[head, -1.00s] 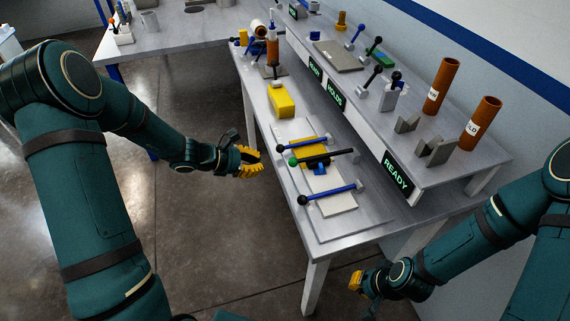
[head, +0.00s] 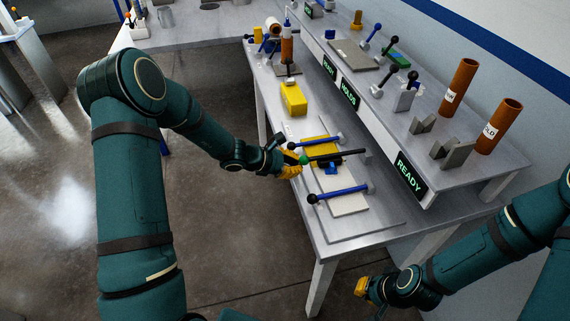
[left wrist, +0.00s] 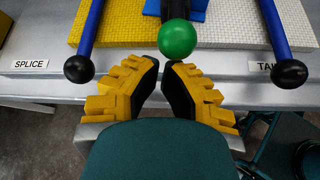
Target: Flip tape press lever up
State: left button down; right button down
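In the head view my left gripper (head: 294,161) is at the table's left edge, beside the green knob (head: 304,160) of a black lever. In the left wrist view the yellow-padded fingers (left wrist: 163,66) stand slightly apart, with the green ball (left wrist: 178,38) just beyond the tips; I cannot tell if they touch. A blue lever with a black knob (left wrist: 289,73) lies by a partly cut-off "TA" label (left wrist: 270,66). In the head view the nearer blue lever (head: 340,192) lies low over a white plate. My right gripper (head: 362,287) is low at the right, finger gap unclear.
Another blue lever (head: 318,142) lies on the far side of the green-knobbed one; its knob (left wrist: 77,68) is near the "SPLICE" label (left wrist: 30,64). A yellow block (head: 293,99) stands farther back. A raised shelf with a "READY" display (head: 410,173) runs along the right.

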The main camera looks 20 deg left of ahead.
pick_arm(q)
jog(key=shift+w+d+f, duration=0.1)
jog(key=shift+w+d, duration=0.05)
jog(key=shift+d, duration=0.05)
dwell(0.3)
